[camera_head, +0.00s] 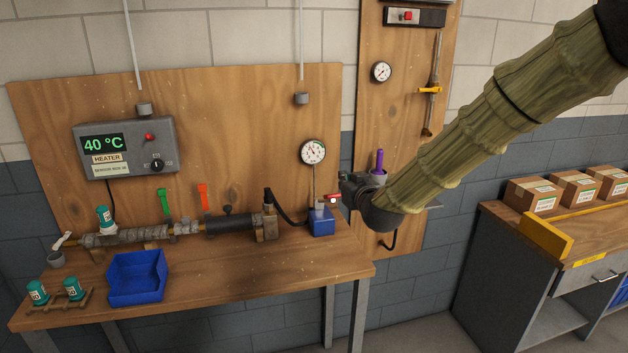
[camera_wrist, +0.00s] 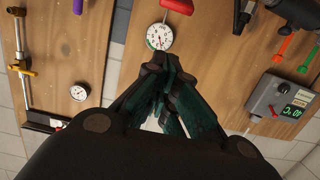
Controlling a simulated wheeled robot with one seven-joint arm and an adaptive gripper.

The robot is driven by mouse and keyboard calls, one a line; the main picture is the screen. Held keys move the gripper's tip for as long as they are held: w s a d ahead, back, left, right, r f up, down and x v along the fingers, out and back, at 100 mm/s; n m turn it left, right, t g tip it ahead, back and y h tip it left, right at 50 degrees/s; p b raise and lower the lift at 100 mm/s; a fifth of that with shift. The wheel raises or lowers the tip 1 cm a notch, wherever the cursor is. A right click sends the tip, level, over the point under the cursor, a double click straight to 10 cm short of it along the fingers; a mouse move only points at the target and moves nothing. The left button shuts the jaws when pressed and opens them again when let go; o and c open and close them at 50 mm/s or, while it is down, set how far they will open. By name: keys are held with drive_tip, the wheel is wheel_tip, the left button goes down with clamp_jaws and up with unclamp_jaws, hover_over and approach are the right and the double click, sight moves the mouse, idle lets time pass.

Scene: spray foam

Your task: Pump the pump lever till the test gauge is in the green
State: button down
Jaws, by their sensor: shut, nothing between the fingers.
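The pump (camera_head: 322,225) is a small blue block with a grey top at the right of the workbench. Its red-ended pump lever (camera_head: 333,197) sticks out to the right at the top; the red grip (camera_wrist: 178,5) is cut by the top edge of the wrist view. The test gauge (camera_head: 313,152) is a white round dial on the board above the pump, also in the wrist view (camera_wrist: 160,37), with a green band; its needle is too small to read surely. My gripper (camera_wrist: 160,68) is shut and empty, close to the lever; contact cannot be told.
A heater box (camera_head: 125,148) reading 40 °C hangs on the board at left. A pipe assembly (camera_head: 150,232), a blue bin (camera_head: 138,277) and teal canisters (camera_head: 73,288) occupy the bench's left. The bench's front right is clear. Cartons (camera_head: 577,188) stand on the right bench.

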drive_tip(key=shift+r, duration=0.15)
drive_tip(key=shift+w+a, duration=0.1)
drive_tip(key=shift+w, duration=0.05)
drive_tip(key=p, duration=0.4)
hover_over(335, 197)
drive_tip(key=w, duration=0.2)
drive_tip(key=shift+s+a+f, duration=0.1)
drive_tip(key=shift+a+f, duration=0.1)
drive_tip(key=shift+f, duration=0.25)
drive_tip(key=shift+s+a+f, duration=0.1)
drive_tip(key=shift+a+f, duration=0.05)
drive_tip(key=shift+f, duration=0.25)
drive_tip(key=shift+w+f, duration=0.15)
drive_tip(key=shift+w, duration=0.05)
drive_tip(key=shift+s+d+f+p, duration=0.15)
drive_tip(key=shift+s+f+p, duration=0.3)
drive_tip(key=shift+f, duration=0.4)
drive_tip(key=shift+s+d+f+p, duration=0.1)
drive_tip(key=shift+s+f+p, duration=0.25)
drive_tip(key=shift+s+f, duration=0.35)
drive_tip(key=shift+w+f, duration=0.1)
drive_tip(key=shift+w, duration=0.05)
drive_tip(key=shift+f, duration=0.2)
